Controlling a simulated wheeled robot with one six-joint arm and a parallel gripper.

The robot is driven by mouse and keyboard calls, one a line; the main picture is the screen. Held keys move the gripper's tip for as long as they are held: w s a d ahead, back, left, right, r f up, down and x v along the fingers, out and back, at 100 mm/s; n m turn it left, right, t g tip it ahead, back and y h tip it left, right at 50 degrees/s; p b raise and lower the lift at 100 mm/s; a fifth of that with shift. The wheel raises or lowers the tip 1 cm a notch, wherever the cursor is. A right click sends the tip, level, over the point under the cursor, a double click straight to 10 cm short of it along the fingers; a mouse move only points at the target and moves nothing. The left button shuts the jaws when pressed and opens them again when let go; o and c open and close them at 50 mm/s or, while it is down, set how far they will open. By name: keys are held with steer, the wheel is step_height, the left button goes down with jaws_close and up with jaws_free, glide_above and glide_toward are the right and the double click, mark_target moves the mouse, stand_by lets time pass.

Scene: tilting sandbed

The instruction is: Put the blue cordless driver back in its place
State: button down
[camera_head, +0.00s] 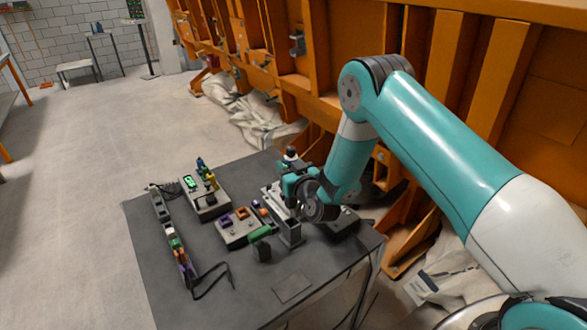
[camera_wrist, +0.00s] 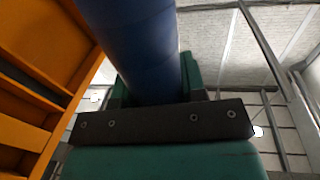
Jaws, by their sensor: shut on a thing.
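My gripper (camera_head: 289,178) is over the right part of the dark table and is shut. In the wrist view, a thick blue cylinder (camera_wrist: 130,40) runs up between the teal fingers; I take it to be the body of the blue cordless driver. Its ends are out of that view. In the head view the driver is mostly hidden by my gripper and wrist, and I cannot tell whether it touches anything below. A grey upright holder (camera_head: 290,236) stands just below my gripper in the picture. Which spot is the driver's place is not clear.
The dark table (camera_head: 160,305) also bears a box with purple and orange sockets (camera_head: 233,228), a green cylinder (camera_head: 260,233), a charger-like box with a green screen (camera_head: 207,203) and a strip with colored pieces (camera_head: 174,240). The front left is mostly clear. Orange framing (camera_head: 250,40) stands behind.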

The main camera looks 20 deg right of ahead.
mark_target(294, 204)
steer(key=shift+d, duration=0.15)
steer(key=shift+f+b, duration=1.95)
steer(key=shift+f, duration=0.2)
step_height(294, 204, down, 8)
steer(key=b, duration=0.7)
steer(key=shift+r, duration=0.2)
stand_by(2.1)
steer(key=shift+c, duration=0.6)
jaws_free()
step_height(294, 204, up, 8)
steer(key=p, duration=0.7)
steer(key=shift+p, duration=0.4)
